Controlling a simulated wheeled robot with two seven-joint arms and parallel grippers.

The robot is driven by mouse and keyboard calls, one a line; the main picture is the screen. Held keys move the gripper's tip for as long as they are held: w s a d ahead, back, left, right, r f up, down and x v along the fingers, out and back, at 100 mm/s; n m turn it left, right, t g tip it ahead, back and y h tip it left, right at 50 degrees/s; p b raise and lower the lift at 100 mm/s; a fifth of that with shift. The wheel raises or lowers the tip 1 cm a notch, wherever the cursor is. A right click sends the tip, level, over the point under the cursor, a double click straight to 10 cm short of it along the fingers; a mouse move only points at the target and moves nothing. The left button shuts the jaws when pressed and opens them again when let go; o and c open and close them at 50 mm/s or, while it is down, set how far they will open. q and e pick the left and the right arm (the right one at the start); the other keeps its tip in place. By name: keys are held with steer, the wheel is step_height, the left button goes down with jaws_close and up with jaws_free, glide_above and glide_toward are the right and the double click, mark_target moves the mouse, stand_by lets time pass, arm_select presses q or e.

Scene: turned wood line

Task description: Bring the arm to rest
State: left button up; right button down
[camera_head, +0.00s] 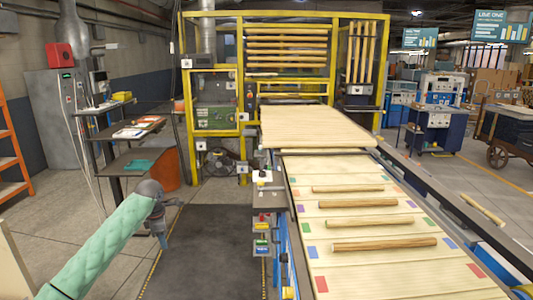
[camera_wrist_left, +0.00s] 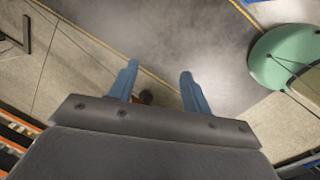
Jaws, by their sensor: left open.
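My left arm comes in from the left in a pale green quilted sleeve. My left gripper (camera_head: 163,242) hangs down over the dark floor mat (camera_head: 205,265), left of the conveyor and apart from it. In the left wrist view its two blue fingers (camera_wrist_left: 158,88) are spread, with floor below and nothing held. A small dark brown patch shows between them; I cannot tell what it is. My right gripper is not in view.
A conveyor (camera_head: 330,280) with several turned wood sticks (camera_head: 384,245) runs along the right. A yellow-framed machine (camera_head: 212,75) stands at the back. A shelf stand (camera_head: 120,160) with papers is at the left. The mat between is clear.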

arm_select(q)
steer(key=s+a+f+m+y, duration=0.1)
steer(key=s+a+f+m, duration=0.4)
steer(key=f, duration=0.7)
steer(key=s+a+f+m, duration=0.25)
steer(key=s+f, duration=0.55)
steer(key=f, duration=0.4)
steer(key=s+a+f+m+y, duration=0.15)
steer(key=s+f+m, duration=0.35)
steer(key=f, duration=0.8)
steer(key=s+a+f+m+y, duration=0.1)
steer(key=s+a+f+m, duration=0.5)
steer(key=s, duration=0.7)
steer(key=s+a+f+m, duration=0.2)
steer(key=s+f+m, duration=0.2)
steer(key=s+f, duration=0.65)
steer(key=s+a+f+m+y, duration=0.1)
steer(key=s+a+f+m, duration=0.35)
steer(key=s, duration=1.05)
steer(key=s+d+f+n+h, duration=0.1)
steer(key=d+f+h, duration=0.1)
steer(key=d, duration=1.7)
steer(key=s+d+f+n+h, duration=0.1)
steer(key=s+d+f+h, duration=0.1)
steer(key=d, duration=1.8)
steer(key=shift+f+h, duration=0.55)
steer(key=shift+f, duration=0.4)
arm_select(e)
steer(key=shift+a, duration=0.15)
